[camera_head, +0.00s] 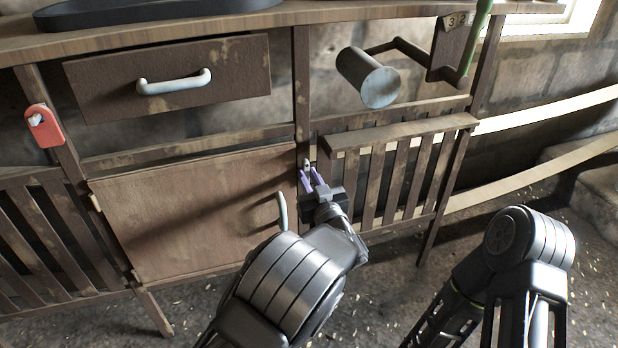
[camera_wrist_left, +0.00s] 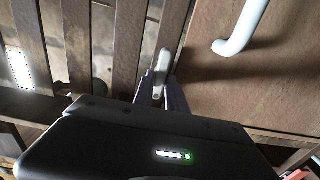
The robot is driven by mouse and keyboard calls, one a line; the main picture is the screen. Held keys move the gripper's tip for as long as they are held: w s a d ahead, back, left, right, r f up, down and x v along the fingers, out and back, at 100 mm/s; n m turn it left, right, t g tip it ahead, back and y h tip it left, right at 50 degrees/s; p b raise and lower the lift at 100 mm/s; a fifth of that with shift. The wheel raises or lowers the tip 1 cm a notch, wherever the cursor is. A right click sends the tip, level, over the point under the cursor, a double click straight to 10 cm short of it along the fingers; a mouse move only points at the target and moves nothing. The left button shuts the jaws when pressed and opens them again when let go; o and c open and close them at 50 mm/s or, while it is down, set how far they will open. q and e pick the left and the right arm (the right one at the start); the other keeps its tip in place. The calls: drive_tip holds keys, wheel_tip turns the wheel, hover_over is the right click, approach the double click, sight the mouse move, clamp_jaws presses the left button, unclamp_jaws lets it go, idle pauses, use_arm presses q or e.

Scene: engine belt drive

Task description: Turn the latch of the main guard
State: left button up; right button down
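The main guard (camera_head: 396,180) is the slatted wooden panel right of the middle post; its slats also show in the left wrist view (camera_wrist_left: 75,45). A small pale metal latch (camera_head: 306,164) sits on the post at the guard's left edge. In the left wrist view the latch (camera_wrist_left: 162,60) is a short, nearly upright lever. My left gripper (camera_head: 311,178) is at the latch, its purple fingers apart on either side of the lever's end (camera_wrist_left: 160,97). I cannot tell whether they touch it. My right arm's link shows at lower right; its gripper is out of view.
A wooden door (camera_head: 190,215) with a pale handle (camera_head: 282,210) is left of the post. A drawer (camera_head: 170,80) is above it. A grey cylinder (camera_head: 370,78) on a crank sticks out above the guard.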

use_arm(q)
clamp_jaws()
use_arm(e)
drive_tip(key=shift+f, duration=0.25)
use_arm(q)
drive_tip(key=shift+f+n+b, duration=0.15)
drive_tip(key=shift+n+b, duration=1.05)
drive_tip(key=shift+s+a+f+n+b, duration=0.1)
drive_tip(key=shift+a+n+b, duration=0.05)
drive_tip(key=shift+n+b, duration=3.75)
drive_tip(key=shift+a+f+n+b, duration=0.1)
drive_tip(key=shift+a+n+b, duration=0.05)
drive_tip(key=shift+n+b, duration=3.7)
use_arm(e)
drive_tip(key=w+d+f+t, duration=0.1)
drive_tip(key=w+f, duration=0.2)
drive_tip(key=f, duration=1.4)
drive_tip(key=shift+w+d, duration=0.15)
drive_tip(key=shift+w, duration=0.05)
